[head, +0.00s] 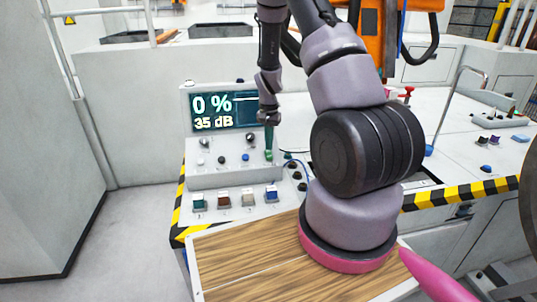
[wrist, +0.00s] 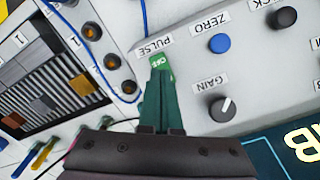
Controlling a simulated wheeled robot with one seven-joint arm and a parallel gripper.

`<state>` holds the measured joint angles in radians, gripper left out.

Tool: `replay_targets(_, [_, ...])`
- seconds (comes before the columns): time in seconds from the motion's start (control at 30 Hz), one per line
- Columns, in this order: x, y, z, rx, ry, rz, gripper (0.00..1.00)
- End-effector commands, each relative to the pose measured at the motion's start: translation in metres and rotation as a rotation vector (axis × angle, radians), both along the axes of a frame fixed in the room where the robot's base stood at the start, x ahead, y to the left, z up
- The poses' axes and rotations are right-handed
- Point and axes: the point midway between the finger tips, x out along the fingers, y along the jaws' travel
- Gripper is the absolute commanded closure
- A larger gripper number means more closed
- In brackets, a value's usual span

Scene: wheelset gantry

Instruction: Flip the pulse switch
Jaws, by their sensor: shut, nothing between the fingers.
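The pulse switch (wrist: 161,62) is a small green rocker marked "OFF", beside the "PULSE" label on the console, in the wrist view. My gripper (wrist: 159,80) is shut with nothing between its green fingers. Its fingertips are right at the switch and overlap its near part in the picture; whether they touch it I cannot tell. In the head view my gripper (head: 269,146) points down at the right end of the light grey control box (head: 212,181). The switch is small there and hard to separate from the fingers.
The blue ZERO button (wrist: 219,43) and the GAIN knob (wrist: 223,109) are close to the fingers. A display (head: 225,111) reads "0 %" and "35 dB". Several sockets and a blue cable (wrist: 93,62) lie on the other side. A wooden board (head: 255,262) is in front.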

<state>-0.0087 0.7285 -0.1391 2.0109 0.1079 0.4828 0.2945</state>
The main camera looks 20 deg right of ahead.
Motion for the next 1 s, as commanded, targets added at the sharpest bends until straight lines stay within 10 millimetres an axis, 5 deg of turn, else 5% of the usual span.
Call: replay_targets(1.0, [0.0,0.0,-0.016,0.0,0.0,0.0,1.0])
